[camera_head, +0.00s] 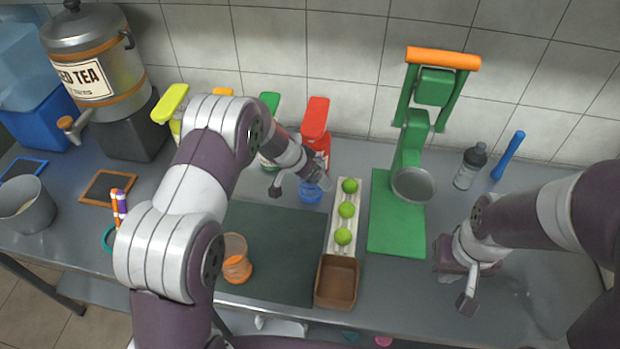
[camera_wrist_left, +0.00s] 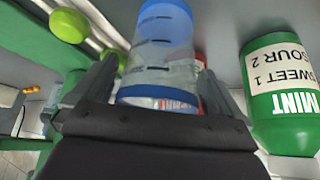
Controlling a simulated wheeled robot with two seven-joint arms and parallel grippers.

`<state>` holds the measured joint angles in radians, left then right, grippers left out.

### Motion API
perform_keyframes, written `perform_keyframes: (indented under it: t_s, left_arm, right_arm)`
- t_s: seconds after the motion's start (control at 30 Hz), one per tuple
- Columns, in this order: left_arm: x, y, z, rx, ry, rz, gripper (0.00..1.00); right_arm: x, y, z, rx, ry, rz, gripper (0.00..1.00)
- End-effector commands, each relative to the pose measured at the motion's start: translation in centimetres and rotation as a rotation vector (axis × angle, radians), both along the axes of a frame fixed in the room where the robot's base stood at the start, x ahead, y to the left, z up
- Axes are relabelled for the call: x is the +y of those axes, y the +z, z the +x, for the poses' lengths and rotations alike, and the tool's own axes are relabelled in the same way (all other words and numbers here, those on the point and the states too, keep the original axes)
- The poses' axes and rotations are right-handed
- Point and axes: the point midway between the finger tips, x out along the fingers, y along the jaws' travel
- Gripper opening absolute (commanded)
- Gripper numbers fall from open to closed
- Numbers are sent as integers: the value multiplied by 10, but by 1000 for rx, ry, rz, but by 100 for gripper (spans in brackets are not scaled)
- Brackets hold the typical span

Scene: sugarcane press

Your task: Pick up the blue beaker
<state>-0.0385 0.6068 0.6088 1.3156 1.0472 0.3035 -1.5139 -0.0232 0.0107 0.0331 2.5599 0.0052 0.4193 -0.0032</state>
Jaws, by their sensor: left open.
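The blue beaker (camera_head: 311,193) stands on the counter near the back, left of the row of limes. My left gripper (camera_head: 299,187) is open around the beaker, with one finger on each side. I cannot tell whether the fingers touch it. My right gripper (camera_head: 458,279) is open and empty over the right side of the counter, well away from the beaker.
A red bottle (camera_head: 315,125) and a green mint bottle (camera_wrist_left: 285,95) stand close to the beaker. A white tray (camera_head: 332,238) holds several limes. A green press (camera_head: 398,230) stands further right. An orange beaker (camera_head: 237,262) stands on the dark mat (camera_head: 285,245).

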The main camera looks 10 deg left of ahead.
Motion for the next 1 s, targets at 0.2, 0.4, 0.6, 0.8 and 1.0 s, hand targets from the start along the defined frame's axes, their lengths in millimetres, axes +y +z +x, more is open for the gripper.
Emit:
perform_keyframes:
  t_s: [0.2, 0.4, 0.6, 0.8, 1.0]
  left_arm:
    - [-1, -3, 2, -1, 1, -1, 100]
    - [-1, -3, 1, -1, 1, -1, 49]
    - [-1, -3, 1, -1, 1, -1, 49]
    - [-2, 0, 3, -1, 1, 0, 49]
    - [-5, 2, 5, -1, 2, -1, 49]
  right_arm:
    - [0, 0, 0, 1, 0, 0, 0]
    - [0, 0, 0, 0, 0, 0, 0]
    - [0, 0, 0, 0, 0, 0, 0]
    - [0, 1, 0, 0, 0, 0, 0]
    - [0, -2, 0, 0, 0, 0, 0]
